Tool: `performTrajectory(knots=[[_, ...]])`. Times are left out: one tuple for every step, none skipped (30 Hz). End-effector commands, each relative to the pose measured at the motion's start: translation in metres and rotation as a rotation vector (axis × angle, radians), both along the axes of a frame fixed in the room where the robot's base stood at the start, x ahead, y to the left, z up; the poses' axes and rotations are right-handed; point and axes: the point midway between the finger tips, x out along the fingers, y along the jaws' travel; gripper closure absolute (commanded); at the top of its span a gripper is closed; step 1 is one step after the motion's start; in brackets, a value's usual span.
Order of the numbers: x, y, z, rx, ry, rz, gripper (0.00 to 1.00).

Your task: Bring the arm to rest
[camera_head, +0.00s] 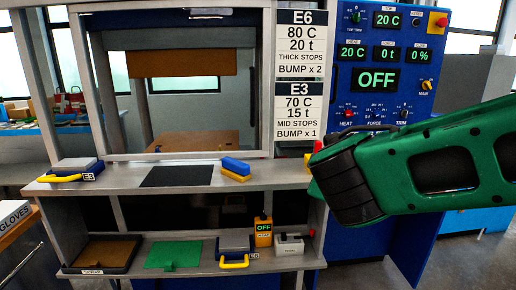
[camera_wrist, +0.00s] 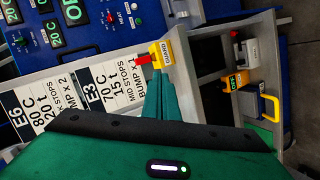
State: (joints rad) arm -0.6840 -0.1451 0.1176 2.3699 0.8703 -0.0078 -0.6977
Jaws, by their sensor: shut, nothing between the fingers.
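My arm, green with black parts, reaches in from the right in the head view and stops in front of the right post of the press frame. My gripper (camera_wrist: 162,82) shows in the wrist view as teal fingers that are shut and empty. In the head view my arm mostly hides the gripper and the guard box.
The upper shelf (camera_head: 120,180) holds a grey block with a yellow handle (camera_head: 68,176), a dark mat (camera_head: 178,176) and a blue-yellow brush (camera_head: 235,169). Below are a scrap tray (camera_head: 102,254), a green plate (camera_head: 172,255) and a yellow meter (camera_head: 263,231). The blue control panel (camera_head: 345,90) reads OFF.

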Motion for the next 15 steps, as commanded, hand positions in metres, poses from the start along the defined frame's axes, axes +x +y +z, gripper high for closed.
performTrajectory(knots=[[-0.004,-0.035,-0.011,0.050,0.045,-0.082,1.00],[-0.008,-0.053,-0.019,0.083,0.075,-0.130,1.00],[-0.015,-0.076,-0.030,0.129,0.116,-0.194,1.00],[-0.021,-0.094,-0.038,0.165,0.146,-0.243,1.00],[-0.029,-0.110,-0.046,0.200,0.176,-0.292,1.00],[-0.040,-0.130,-0.056,0.249,0.212,-0.358,1.00],[-0.049,-0.145,-0.064,0.287,0.240,-0.408,1.00],[-0.059,-0.158,-0.071,0.324,0.267,-0.458,1.00],[-0.073,-0.175,-0.081,0.372,0.300,-0.524,1.00],[-0.084,-0.186,-0.088,0.409,0.326,-0.572,1.00],[-0.096,-0.196,-0.094,0.447,0.351,-0.620,1.00],[-0.112,-0.209,-0.102,0.497,0.383,-0.686,1.00],[-0.125,-0.217,-0.108,0.536,0.405,-0.734,1.00],[-0.138,-0.225,-0.114,0.573,0.428,-0.784,1.00],[-0.156,-0.234,-0.120,0.624,0.458,-0.848,1.00]])
